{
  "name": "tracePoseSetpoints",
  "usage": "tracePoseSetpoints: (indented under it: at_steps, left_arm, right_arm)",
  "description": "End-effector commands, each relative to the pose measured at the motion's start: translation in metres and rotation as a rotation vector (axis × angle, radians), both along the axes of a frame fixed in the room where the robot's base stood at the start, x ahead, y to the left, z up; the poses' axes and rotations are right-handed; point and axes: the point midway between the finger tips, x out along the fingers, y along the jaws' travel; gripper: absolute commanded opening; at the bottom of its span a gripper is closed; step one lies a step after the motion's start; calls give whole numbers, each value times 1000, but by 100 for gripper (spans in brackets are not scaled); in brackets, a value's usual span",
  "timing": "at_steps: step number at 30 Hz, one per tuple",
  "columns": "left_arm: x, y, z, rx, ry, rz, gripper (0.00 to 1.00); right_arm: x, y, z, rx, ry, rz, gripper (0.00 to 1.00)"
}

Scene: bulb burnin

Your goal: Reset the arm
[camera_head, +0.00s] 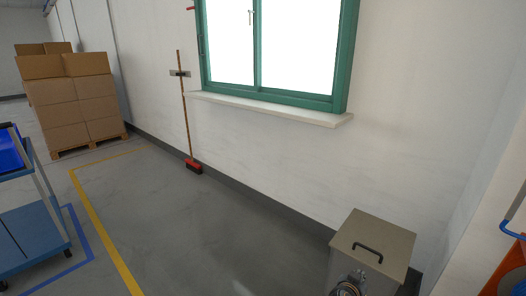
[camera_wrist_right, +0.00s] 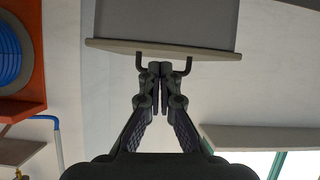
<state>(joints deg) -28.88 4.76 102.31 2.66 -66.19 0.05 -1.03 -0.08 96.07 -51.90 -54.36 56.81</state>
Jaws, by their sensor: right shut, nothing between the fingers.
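My right gripper (camera_wrist_right: 160,70) is shut and empty in the right wrist view. Its closed fingertips overlap the black handle (camera_wrist_right: 139,62) of a grey lidded box (camera_wrist_right: 163,18). Whether they touch the handle is not clear. The box's handle (camera_head: 368,252) is uncovered there. My left gripper is not in view.
A window with a green frame (camera_head: 340,65) and a pale sill (camera_head: 270,108) is on the wall. A broom (camera_head: 184,115) leans there. Stacked cartons (camera_head: 70,100) and a blue cart (camera_head: 30,235) stand left. An orange reel stand (camera_wrist_right: 28,90) is beside the box. The middle floor is clear.

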Motion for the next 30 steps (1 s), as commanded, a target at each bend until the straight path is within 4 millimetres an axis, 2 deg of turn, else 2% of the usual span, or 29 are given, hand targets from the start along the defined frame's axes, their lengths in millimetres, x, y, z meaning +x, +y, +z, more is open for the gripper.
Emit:
tracePoseSetpoints:
  at_steps: [1,3,6,9,12,17,18,19,23,26,30]
  left_arm:
    - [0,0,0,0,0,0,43]
    - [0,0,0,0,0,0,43]
    - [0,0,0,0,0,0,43]
    - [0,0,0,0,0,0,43]
    - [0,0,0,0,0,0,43]
    - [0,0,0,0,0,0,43]
    - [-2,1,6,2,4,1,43]
    - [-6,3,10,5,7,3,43]
    - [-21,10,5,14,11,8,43]
    - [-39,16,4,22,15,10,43]
    - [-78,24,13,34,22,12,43]
  right_arm:
    - [-23,4,-33,23,107,34,0]
    - [-60,16,-78,71,276,105,0]
    - [-113,35,-129,141,484,224,0]
    - [-161,55,-164,210,642,343,0]
    - [-205,75,-188,277,765,461,0]
    - [-272,108,-213,389,914,656,0]
    - [-281,112,-207,401,930,683,0]
    - [-281,109,-203,397,928,675,0]
    - [-295,102,-208,392,933,662,0]
    - [-314,96,-209,387,939,653,0]
    - [-352,87,-200,378,946,645,0]
